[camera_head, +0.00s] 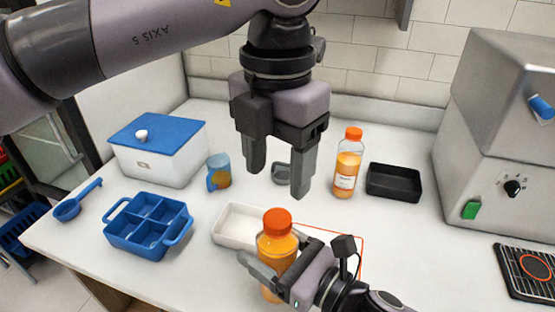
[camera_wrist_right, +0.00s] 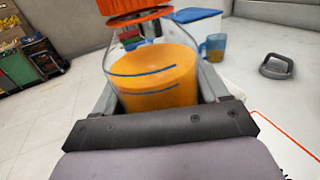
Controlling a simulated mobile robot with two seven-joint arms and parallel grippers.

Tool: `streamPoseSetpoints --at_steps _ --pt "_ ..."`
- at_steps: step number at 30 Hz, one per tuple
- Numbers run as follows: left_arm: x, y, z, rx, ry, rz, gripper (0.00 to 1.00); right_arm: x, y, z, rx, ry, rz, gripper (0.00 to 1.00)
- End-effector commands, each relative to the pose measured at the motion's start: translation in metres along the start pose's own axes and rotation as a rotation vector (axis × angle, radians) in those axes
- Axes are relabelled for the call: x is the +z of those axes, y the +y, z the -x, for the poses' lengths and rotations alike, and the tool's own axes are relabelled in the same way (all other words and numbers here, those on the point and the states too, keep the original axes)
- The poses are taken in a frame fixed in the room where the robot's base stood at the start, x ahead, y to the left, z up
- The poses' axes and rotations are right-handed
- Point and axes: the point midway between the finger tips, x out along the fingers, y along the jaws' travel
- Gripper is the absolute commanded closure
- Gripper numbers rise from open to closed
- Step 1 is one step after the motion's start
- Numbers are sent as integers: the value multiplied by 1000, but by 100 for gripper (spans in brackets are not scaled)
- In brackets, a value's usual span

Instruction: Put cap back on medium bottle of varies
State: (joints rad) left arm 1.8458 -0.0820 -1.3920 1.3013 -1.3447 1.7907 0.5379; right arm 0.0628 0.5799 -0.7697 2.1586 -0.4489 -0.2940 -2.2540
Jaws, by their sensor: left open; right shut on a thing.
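A bottle of orange juice (camera_head: 277,248) stands upright at the front of the counter, with an orange cap (camera_head: 277,221) on its top. My right gripper (camera_head: 262,274) is shut around the bottle's body. The right wrist view shows the bottle (camera_wrist_right: 155,80) close between the fingers, with the orange cap (camera_wrist_right: 138,14) at its mouth; whether the cap is fully seated is unclear. My left gripper (camera_head: 276,178) is open and empty, pointing down above the counter behind the bottle. Another juice bottle (camera_head: 347,168) with an orange cap stands farther back.
A white tray (camera_head: 228,226) is just behind the held bottle. A blue divided caddy (camera_head: 148,228), a white box with blue lid (camera_head: 160,158) and a blue mug (camera_head: 219,172) are left. A black tray (camera_head: 394,182) and a steel machine (camera_head: 500,120) are right.

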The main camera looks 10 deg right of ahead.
Motion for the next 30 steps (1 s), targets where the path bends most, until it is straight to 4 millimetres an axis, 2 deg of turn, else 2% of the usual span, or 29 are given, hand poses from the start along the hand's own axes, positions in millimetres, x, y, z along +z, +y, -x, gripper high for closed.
streamPoseSetpoints --at_steps 5,12,16,21,29,30 --pt "0 0 -17 -2 4 -1 38 2 0 0 1 -5 1 100" --pt "-1 0 -55 -3 3 -2 38 2 0 0 1 -5 1 100" --pt "0 0 -70 -3 2 -1 38 2 0 0 1 -5 1 100" --pt "0 0 -79 -2 0 -1 38 2 0 0 1 -5 1 100" --pt "0 0 -79 -2 0 -1 38 2 0 0 1 -5 1 100" --pt "0 0 -79 -2 0 -1 47 2 0 0 1 -5 1 100"
